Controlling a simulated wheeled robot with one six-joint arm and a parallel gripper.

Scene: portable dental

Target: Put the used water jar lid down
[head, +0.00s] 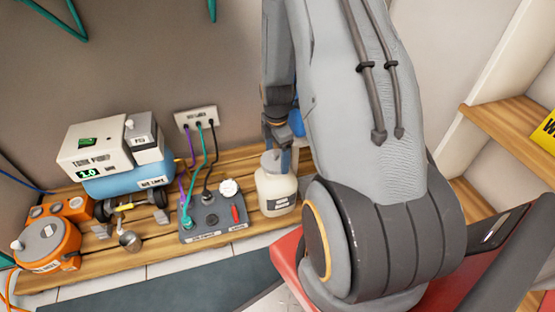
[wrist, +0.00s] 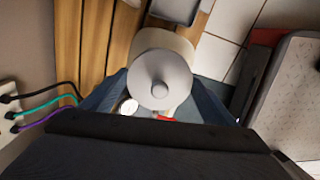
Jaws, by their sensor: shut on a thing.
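The used water jar lid (wrist: 165,75), a round pale grey disc with a centre knob, is between the fingers of my gripper (wrist: 158,92) in the wrist view. My gripper is shut on it. In the head view my gripper (head: 277,145) points down over a cream jar (head: 276,192) with a dark label, and the lid shows only partly there, at the jar's top. The jar (wrist: 160,37) also shows past the lid in the wrist view. I cannot tell whether the lid touches the jar.
A grey control box (head: 213,220) with cables, a red switch and a white dial stands left of the jar on the slatted wooden bench (head: 150,250). My arm hides the bench's right part.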

